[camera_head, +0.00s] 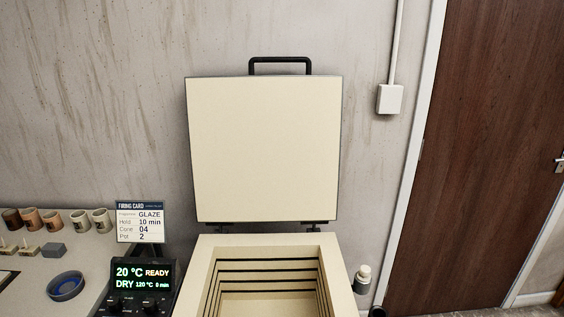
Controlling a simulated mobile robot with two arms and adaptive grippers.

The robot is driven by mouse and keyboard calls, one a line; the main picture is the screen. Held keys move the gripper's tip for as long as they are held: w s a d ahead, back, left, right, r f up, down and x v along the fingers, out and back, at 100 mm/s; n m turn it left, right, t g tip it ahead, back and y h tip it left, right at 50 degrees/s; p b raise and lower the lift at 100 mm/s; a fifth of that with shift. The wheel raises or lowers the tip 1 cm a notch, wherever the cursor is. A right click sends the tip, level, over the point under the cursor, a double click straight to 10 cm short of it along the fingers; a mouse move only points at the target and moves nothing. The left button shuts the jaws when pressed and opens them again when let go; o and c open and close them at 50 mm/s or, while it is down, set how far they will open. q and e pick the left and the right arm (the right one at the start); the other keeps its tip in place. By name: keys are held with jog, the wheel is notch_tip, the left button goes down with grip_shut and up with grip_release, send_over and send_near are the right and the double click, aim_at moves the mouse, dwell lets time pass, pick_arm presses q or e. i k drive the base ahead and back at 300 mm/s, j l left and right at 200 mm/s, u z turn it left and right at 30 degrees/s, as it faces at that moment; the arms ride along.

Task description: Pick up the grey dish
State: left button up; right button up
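A round, shallow dish (65,286) sits on the worktop at the lower left, left of the kiln's control panel. Its rim and outside look grey, and its inside shows a blue ring around a greyer middle. It is the only dish in view. Neither of my grippers shows in the head view.
The kiln (212,255) stands open and looks empty, its lid (264,150) raised against the wall. Its control panel (143,285) reads 20 °C READY. Several cups (79,221), a grey block (54,250) and a firing card (140,221) stand behind the dish.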

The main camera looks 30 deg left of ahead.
aim_at(67, 286)
jog(key=u, duration=2.45)
